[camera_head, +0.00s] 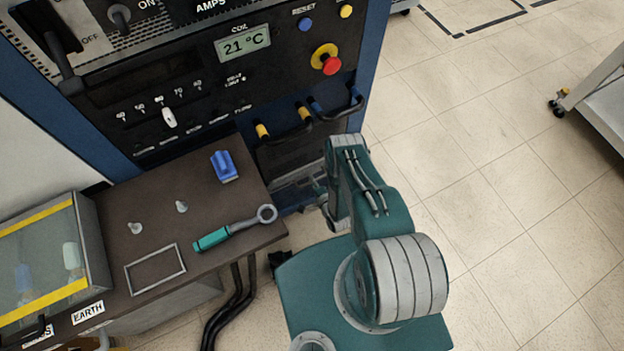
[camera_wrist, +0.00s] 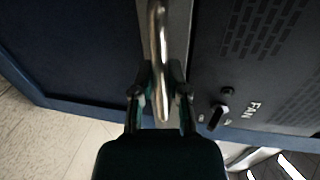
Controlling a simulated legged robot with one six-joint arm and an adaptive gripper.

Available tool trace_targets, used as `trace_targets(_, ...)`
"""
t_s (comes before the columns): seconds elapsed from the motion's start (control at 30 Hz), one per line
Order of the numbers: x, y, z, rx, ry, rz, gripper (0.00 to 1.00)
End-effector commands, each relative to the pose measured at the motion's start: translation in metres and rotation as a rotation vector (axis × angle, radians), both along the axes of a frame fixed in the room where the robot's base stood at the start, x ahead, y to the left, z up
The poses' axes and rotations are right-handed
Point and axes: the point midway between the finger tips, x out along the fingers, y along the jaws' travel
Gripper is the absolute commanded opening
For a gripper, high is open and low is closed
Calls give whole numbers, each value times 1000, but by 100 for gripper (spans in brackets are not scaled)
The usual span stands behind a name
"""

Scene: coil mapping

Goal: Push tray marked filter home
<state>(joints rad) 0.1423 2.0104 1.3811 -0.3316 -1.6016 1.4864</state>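My gripper (camera_wrist: 160,75) is in the wrist view, its two dark fingers on either side of a shiny metal bar handle (camera_wrist: 158,40). The fingers look apart, with small gaps to the bar; contact is not clear. The handle stands in front of a grey strip between a dark blue panel and a black panel. No label reading filter can be read in either view, so I cannot tell which part is the filter tray. In the head view my arm hides the gripper and part of the cabinet's lower front (camera_head: 300,185).
A black knob (camera_wrist: 217,117) marked FAN sits right of my gripper. In the head view the control cabinet (camera_head: 200,90) stands behind a brown bench (camera_head: 215,215) with a teal-handled ring tool (camera_head: 232,228) and a blue block (camera_head: 224,166). Tiled floor at right (camera_head: 500,150) is free.

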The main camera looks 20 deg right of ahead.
Motion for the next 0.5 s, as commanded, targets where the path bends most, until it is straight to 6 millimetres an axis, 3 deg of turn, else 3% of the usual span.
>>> trace_targets(0.27,2,0,-1,-1,5,0,0)
trace_targets(0.5,26,5,-2,-2,8,-1,0)
